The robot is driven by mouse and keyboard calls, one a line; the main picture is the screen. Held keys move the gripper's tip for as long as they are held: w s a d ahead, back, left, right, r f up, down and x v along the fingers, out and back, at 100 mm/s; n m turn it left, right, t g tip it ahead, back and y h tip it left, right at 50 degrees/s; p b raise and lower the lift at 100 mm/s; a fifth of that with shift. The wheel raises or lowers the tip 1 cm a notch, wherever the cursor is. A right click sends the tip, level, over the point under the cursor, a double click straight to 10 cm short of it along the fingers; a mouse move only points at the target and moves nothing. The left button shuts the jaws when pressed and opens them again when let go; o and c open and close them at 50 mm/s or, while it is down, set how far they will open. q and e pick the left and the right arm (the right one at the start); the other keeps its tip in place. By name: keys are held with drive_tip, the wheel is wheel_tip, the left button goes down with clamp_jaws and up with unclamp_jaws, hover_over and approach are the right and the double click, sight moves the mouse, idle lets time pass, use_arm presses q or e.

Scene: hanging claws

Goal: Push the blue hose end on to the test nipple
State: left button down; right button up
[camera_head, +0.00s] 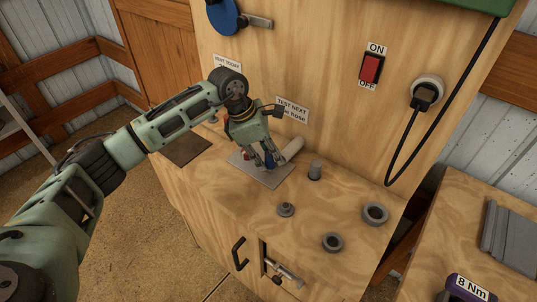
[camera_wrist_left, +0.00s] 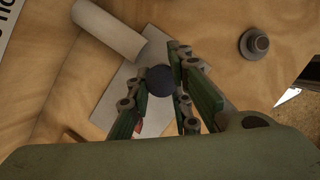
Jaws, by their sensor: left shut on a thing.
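My left gripper (camera_head: 268,158) is over the grey plate (camera_head: 270,180) on the wooden bench, with its fingers pointing down. It is shut on a dark blue round piece, which looks like the blue hose end (camera_wrist_left: 160,79), seen end-on between the fingertips in the left wrist view. The fingers hide most of it in the head view. A pale cylinder (camera_head: 293,148) lies right beside the fingers; it also shows in the left wrist view (camera_wrist_left: 108,29). I cannot make out the test nipple for certain. A small red part (camera_wrist_left: 138,127) shows behind the fingers. My right gripper is not in view.
A back panel with a red switch (camera_head: 371,68) rises behind. A black cable (camera_head: 407,141) hangs at the right.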

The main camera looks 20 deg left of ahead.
use_arm(q)
drive_tip(key=shift+f+b, duration=0.65)
drive_tip(key=shift+f, duration=0.2)
drive_tip(key=c, duration=1.5)
unclamp_jaws()
